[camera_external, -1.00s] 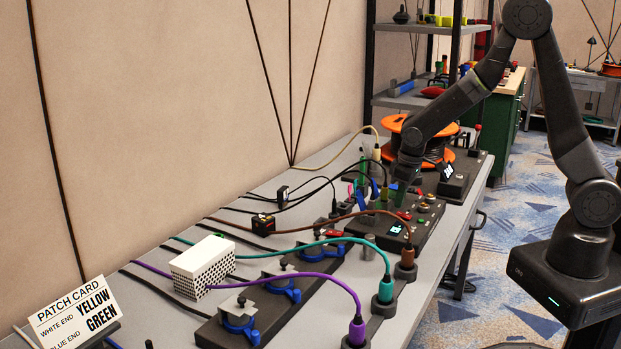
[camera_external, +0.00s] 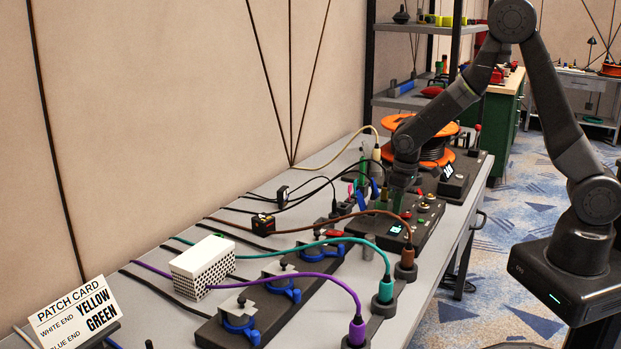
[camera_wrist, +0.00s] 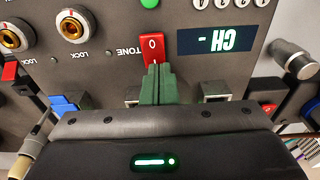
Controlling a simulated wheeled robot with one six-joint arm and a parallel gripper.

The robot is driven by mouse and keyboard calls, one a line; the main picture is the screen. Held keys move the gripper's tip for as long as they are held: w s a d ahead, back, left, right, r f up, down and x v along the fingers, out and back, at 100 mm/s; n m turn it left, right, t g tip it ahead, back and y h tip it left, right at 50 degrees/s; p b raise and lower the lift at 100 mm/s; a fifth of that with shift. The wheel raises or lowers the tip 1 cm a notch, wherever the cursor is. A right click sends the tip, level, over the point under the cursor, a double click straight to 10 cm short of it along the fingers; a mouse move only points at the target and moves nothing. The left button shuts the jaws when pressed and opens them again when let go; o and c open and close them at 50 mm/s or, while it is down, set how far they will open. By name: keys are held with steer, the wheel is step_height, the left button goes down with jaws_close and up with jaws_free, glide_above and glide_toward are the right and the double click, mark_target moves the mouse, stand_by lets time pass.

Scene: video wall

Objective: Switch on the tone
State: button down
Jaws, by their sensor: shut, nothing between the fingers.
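The tone control is a red rocker switch (camera_wrist: 152,47) marked 0 and I, beside the word TONE on a dark control box (camera_wrist: 185,60). In the wrist view, the green fingertips of my gripper (camera_wrist: 157,83) are shut together and empty. They are right at the near end of the rocker and cover part of it; I cannot tell whether they touch it. A display (camera_wrist: 228,40) reading "CH -" is to the right. In the external view, my gripper (camera_external: 396,203) points down at the box (camera_external: 375,238), and the arm hides the switch.
Two gold-ringed sockets marked LOCK (camera_wrist: 72,25) are left of the switch. Several cables cross the bench, including a brown one (camera_external: 340,221) ending near the box. An orange cable reel (camera_external: 388,124) stands behind my gripper. A white perforated box (camera_external: 203,265) sits nearer the camera.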

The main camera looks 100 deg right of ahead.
steer(key=shift+s+a, duration=0.1)
steer(key=shift+s+a+r, duration=0.25)
steer(key=shift+s+a, duration=0.2)
step_height(320, 180, up, 14)
steer(key=w+d+p, duration=0.1)
steer(key=p, duration=0.1)
steer(key=shift+w+d, duration=0.3)
steer(key=shift+f, duration=0.2)
stand_by(0.3)
glide_above(401, 215)
steer(key=f, duration=0.9)
steer(key=shift+w+f, duration=0.1)
steer(key=shift+w, duration=0.1)
steer(key=b, duration=0.3)
steer(key=shift+s+a, duration=0.1)
steer(key=shift+s, duration=0.05)
step_height(401, 215, up, 7)
steer(key=shift+s+a, duration=0.35)
